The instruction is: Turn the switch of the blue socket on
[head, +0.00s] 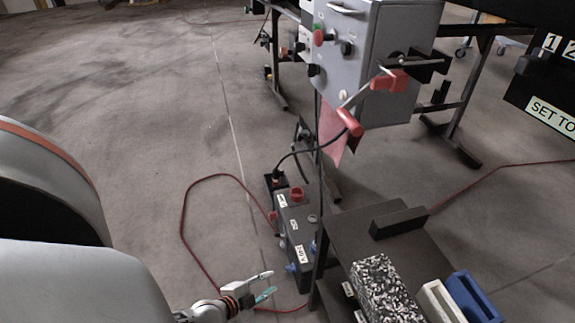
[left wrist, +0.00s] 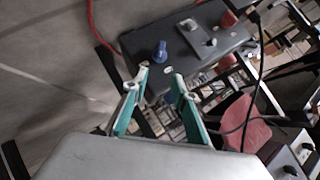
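A dark grey socket box (head: 299,222) stands on the floor near the middle of the head view. It has a red part (head: 297,193) on top and a blue part (head: 291,268) low on its near side, with another blue part (head: 314,246) at its right edge. In the left wrist view a blue knob (left wrist: 160,52) sticks up from the box (left wrist: 225,42), beside a grey square plate (left wrist: 196,36) with a small dark piece. My left gripper (head: 268,285) is open and empty, left of the box's lower end; its fingertips (left wrist: 162,76) appear just below the blue knob, apart from it. My right gripper is not visible.
A grey cabinet (head: 365,40) with red-handled levers stands above and behind. A dark shelf (head: 350,235) with a speckled block (head: 385,290) lies right of the socket box. A red cable (head: 183,225) loops on the floor at left. Open floor (head: 110,130) lies further left.

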